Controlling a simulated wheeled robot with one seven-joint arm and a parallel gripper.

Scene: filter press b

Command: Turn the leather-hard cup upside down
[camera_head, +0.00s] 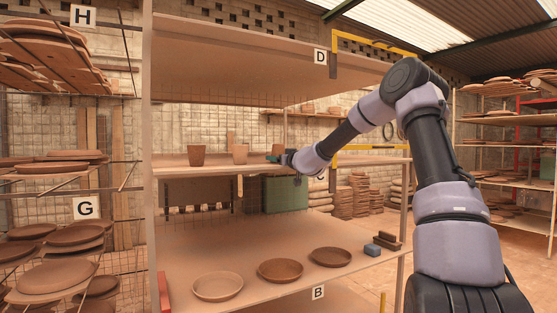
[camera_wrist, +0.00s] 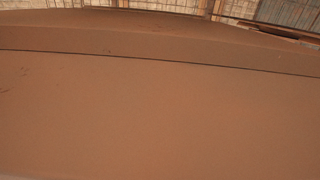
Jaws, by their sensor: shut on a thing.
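My gripper (camera_head: 277,157), small in the head view, is at the right part of the middle shelf, with the arm reaching in from the right. It is shut on a brown clay cup (camera_head: 277,148), of which only a small part shows; its tilt cannot be told. Two more brown cups, a left one (camera_head: 196,155) and a middle one (camera_head: 240,153), stand on the shelf board to the left of my gripper, apart from it. In the wrist view a smooth brown surface (camera_wrist: 160,120) fills most of the picture; I cannot tell whether it is cup or board. No fingers show there.
The middle shelf board (camera_head: 222,167) has an upper shelf (camera_head: 250,65) above it. The lower shelf B holds three shallow dishes (camera_head: 280,270) and small blocks (camera_head: 385,242) at its right end. Racks with boards and dishes (camera_head: 45,275) stand at the left.

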